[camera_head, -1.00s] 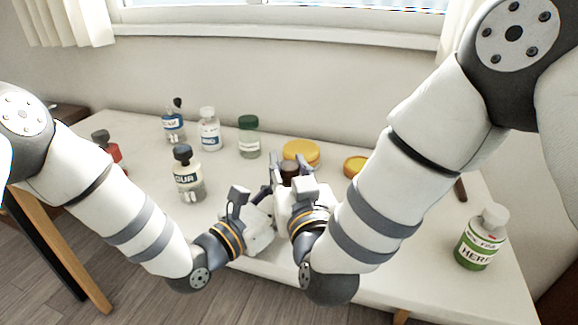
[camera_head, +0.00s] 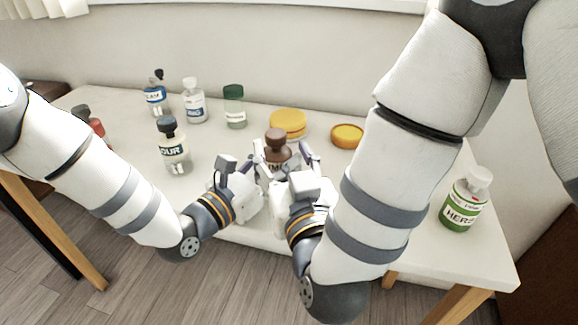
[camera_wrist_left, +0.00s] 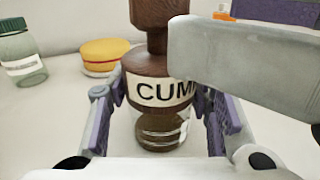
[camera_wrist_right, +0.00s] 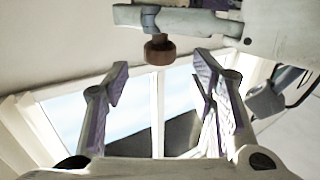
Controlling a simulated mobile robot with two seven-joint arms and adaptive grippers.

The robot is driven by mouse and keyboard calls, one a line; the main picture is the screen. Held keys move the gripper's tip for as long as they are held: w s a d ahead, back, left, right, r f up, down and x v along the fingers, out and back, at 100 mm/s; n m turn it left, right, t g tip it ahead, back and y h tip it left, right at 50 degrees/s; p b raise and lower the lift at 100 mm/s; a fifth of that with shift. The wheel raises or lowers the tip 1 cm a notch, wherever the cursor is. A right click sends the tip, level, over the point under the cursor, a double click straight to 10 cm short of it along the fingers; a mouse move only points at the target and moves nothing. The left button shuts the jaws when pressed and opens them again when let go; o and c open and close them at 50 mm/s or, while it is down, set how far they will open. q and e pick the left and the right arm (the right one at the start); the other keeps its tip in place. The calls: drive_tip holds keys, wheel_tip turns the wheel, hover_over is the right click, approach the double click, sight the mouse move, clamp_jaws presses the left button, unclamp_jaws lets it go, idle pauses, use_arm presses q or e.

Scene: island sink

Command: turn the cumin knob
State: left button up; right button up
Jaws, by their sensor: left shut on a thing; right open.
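The cumin bottle (camera_wrist_left: 150,92) is brown with a white label and a brown knob on top, upright in the left wrist view. My left gripper (camera_wrist_left: 165,100) is shut on its lower body, a finger on each side. In the head view, the brown knob (camera_head: 276,138) stands clear above the grippers. My right gripper (camera_head: 284,153) is open in front of the bottle, its fingers spread to either side. In the right wrist view, its open fingers (camera_wrist_right: 160,75) are empty, and the knob (camera_wrist_right: 159,48) shows above and between them.
A green-capped jar (camera_head: 234,106), a flour bottle (camera_head: 174,148) and other bottles stand to the left. A green herb bottle (camera_head: 464,203) stands at the right. The table's front edge is close to my wrists.

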drive_tip(key=s, duration=0.2)
drive_tip(key=s+d, duration=0.1)
drive_tip(key=s, duration=0.2)
drive_tip(key=shift+s+d, duration=0.1)
drive_tip(key=shift+s, duration=0.25)
drive_tip(key=n+g+y, duration=0.5)
drive_tip(key=n+y, duration=0.2)
drive_tip(key=y, duration=0.3)
approach(284, 137)
drive_tip(key=x, duration=1.2)
drive_tip(key=shift+c, duration=0.5)
